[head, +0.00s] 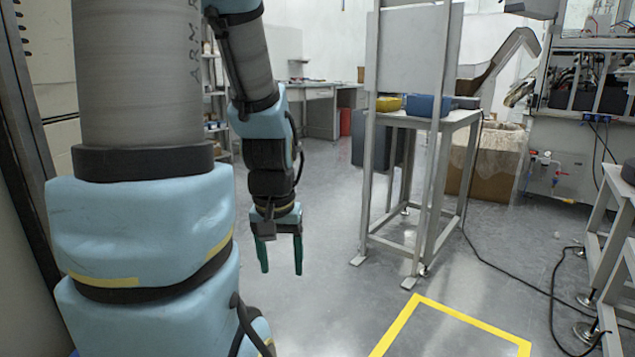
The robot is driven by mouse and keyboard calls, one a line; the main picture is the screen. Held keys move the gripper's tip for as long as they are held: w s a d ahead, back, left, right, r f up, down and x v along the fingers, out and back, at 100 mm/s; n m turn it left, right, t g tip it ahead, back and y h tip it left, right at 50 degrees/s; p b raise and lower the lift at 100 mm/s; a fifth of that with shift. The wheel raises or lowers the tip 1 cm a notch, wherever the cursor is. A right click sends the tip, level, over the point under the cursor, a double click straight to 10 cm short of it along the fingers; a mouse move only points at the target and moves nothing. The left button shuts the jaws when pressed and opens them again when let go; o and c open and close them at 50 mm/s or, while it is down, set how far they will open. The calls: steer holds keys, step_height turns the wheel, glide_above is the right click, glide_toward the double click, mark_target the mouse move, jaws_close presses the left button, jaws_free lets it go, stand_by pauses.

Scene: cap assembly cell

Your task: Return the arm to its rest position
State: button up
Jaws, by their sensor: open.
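My gripper (279,257) hangs at the end of my arm, left of the middle in the head view. Its two green fingers point down and stand apart, with nothing between them. The arm comes down from the top left, with the wrist above the gripper. The gripper is in free air over the grey floor and touches nothing.
A metal stand (427,122) with a blue bin (428,105) and a yellow bin (388,104) is right of my gripper. A cardboard box (490,165) is behind it. Yellow tape (470,319) marks the floor. Black cables (510,287) lie at right. Floor below the gripper is clear.

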step_height(320, 180, up, 28)
steer(key=p, duration=2.6)
steer(key=shift+r, duration=0.2)
steer(key=shift+c, duration=0.3)
